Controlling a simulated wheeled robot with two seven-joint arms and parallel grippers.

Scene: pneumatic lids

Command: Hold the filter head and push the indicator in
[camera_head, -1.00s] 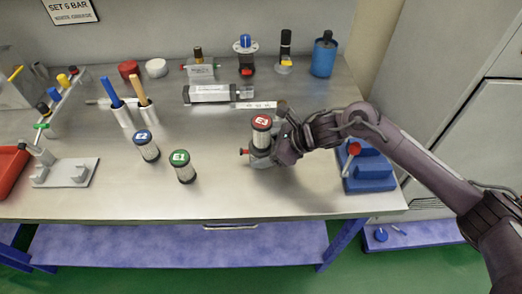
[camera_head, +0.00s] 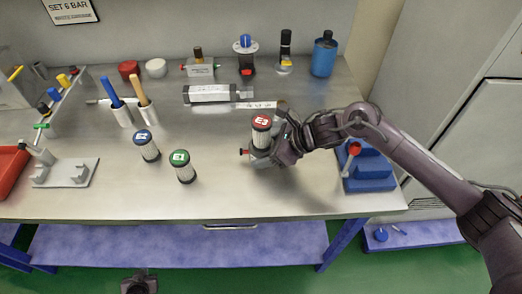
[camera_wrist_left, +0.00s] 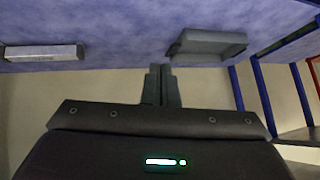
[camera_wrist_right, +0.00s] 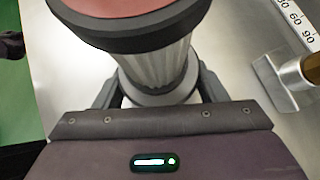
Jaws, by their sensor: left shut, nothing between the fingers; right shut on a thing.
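The filter head (camera_head: 256,160) is a grey body on the bench, with a white pleated element marked E3 (camera_head: 262,130) standing upright on it under a red cap. A small red indicator (camera_head: 243,151) sticks out of its left side. My right gripper (camera_head: 272,154) comes from the right and is shut on the filter head. The right wrist view shows the fingers (camera_wrist_right: 158,95) on both sides below the element; the indicator is hidden there. My left gripper (camera_head: 138,279) is low at the bottom edge, in front of the bench. Its fingers (camera_wrist_left: 161,72) are shut and empty.
Elements E2 (camera_head: 146,146) and E1 (camera_head: 182,166) stand left of the filter head. A blue block with a red knob (camera_head: 369,170) sits at the right, under my right arm. The bench front edge (camera_head: 200,217) lies between my left gripper and the bench top.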

